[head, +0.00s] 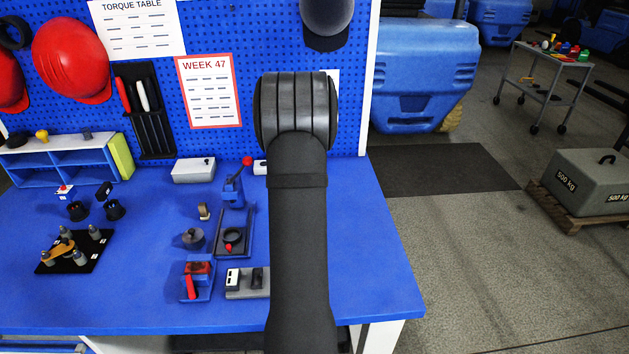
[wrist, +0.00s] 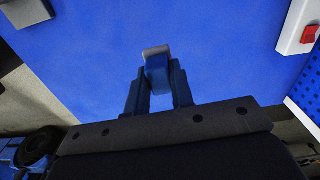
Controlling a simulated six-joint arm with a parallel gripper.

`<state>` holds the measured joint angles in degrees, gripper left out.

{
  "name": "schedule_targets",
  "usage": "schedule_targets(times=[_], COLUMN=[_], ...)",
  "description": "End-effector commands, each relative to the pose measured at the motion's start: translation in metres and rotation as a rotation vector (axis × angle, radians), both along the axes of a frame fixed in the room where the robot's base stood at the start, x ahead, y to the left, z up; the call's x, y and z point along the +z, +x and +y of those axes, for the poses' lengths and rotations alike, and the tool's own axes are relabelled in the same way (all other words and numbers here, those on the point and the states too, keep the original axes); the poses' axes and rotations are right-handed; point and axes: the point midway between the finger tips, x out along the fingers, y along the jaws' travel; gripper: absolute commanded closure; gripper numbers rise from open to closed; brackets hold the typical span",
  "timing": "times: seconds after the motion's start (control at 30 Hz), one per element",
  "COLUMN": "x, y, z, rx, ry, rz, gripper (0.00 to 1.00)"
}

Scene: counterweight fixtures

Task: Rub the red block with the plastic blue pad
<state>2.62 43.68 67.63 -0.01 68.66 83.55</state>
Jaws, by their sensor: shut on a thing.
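My gripper (wrist: 156,80) is shut on a blue pad (wrist: 158,72) with a grey strip along its far edge. The pad is held between the two dark blue fingers, over bare blue bench top in the wrist view. In the head view my arm hides both the gripper and the pad. What looks like the red block (head: 198,268) sits in a small blue fixture with a red handle, at the front of the bench, left of my arm. The red block is not seen in the wrist view.
The blue bench (head: 130,300) carries a black plate with pegs (head: 92,262), a grey block with a black part (head: 245,283), a blue tray (head: 218,250), a red-knobbed press (head: 233,188) and a white box (head: 193,170). The wrist view shows a red switch (wrist: 309,34) at right.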

Motion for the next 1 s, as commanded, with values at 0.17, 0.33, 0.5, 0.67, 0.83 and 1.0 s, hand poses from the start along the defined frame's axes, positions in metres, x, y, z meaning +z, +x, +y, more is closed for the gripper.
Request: schedule_targets(times=[0.17, 0.33, 0.5, 0.67, 0.83, 1.0], x=[0.015, 0.020, 0.017, 0.013, 0.010, 0.007], y=[-0.020, -0.047, -0.083, -0.129, -0.172, -0.199], z=[0.080, 0.144, 0.207, 0.264, 0.306, 0.326], rx=[0.140, 0.262, 0.390, 0.522, 0.636, 0.701], ry=[0.000, 0.000, 0.000, 0.000, 0.000, 0.000], rz=[-0.001, 0.001, 0.001, 0.001, 0.001, 0.000], gripper=[0.97, 0.97, 0.97, 0.97, 0.97, 0.97])
